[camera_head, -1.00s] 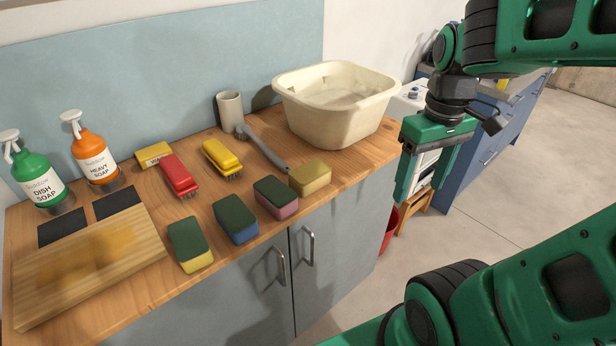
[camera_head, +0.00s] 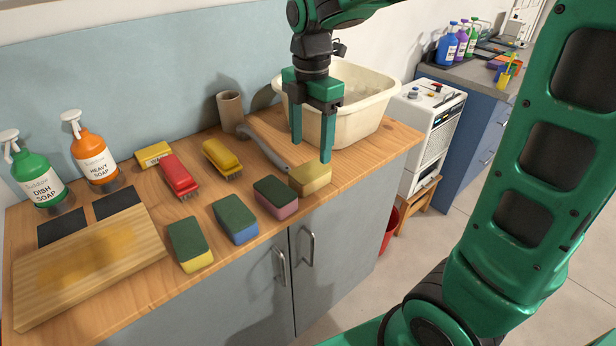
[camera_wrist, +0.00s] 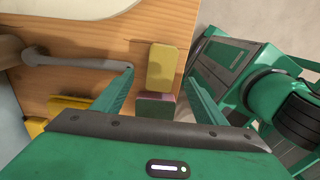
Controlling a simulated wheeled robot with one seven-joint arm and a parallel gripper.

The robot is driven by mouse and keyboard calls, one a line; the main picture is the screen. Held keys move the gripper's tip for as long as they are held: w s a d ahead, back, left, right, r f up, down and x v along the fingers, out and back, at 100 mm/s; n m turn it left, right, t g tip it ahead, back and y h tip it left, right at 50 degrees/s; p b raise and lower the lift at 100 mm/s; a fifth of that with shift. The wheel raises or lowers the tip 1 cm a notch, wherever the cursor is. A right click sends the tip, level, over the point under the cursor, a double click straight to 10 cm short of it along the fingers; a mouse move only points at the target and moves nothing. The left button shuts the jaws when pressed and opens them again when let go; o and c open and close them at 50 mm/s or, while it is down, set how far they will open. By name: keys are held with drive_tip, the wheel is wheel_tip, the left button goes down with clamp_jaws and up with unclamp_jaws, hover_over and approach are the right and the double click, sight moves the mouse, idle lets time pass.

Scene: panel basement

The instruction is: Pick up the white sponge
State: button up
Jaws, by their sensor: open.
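No clearly white sponge shows. The palest is a plain tan-yellow sponge (camera_head: 310,178) at the right end of the sponge row, near the counter's front edge. My gripper (camera_head: 311,152) is open and empty, pointing down just above this sponge; its right finger overlaps the sponge's far edge in the head view. In the wrist view the tan sponge (camera_wrist: 162,67) lies between the two fingers, apparently below them. The pink sponge with a dark green top (camera_head: 276,197) is beside it, and also shows in the wrist view (camera_wrist: 155,106).
A cream basin (camera_head: 365,115) stands behind my gripper. A grey-handled brush (camera_head: 265,148) lies left of it. Blue (camera_head: 236,218) and yellow (camera_head: 190,244) green-topped sponges, a red brush (camera_head: 178,175) and a cutting board (camera_head: 90,265) lie farther left.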

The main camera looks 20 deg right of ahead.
sight(310, 169)
drive_tip(key=shift+s+a+f, duration=0.1)
drive_tip(key=shift+s+f, duration=0.05)
drive_tip(key=shift+f, duration=4.15)
drive_tip(key=c, duration=1.2)
drive_tip(key=shift+r, duration=0.1)
drive_tip(key=shift+r, duration=0.55)
wheel_tip(310, 169, up, 2)
drive_tip(key=shift+r, duration=0.25)
drive_tip(key=s+a+r, duration=0.6)
drive_tip(key=a+r, duration=0.1)
drive_tip(key=a, duration=0.3)
drive_tip(key=shift+r, duration=0.15)
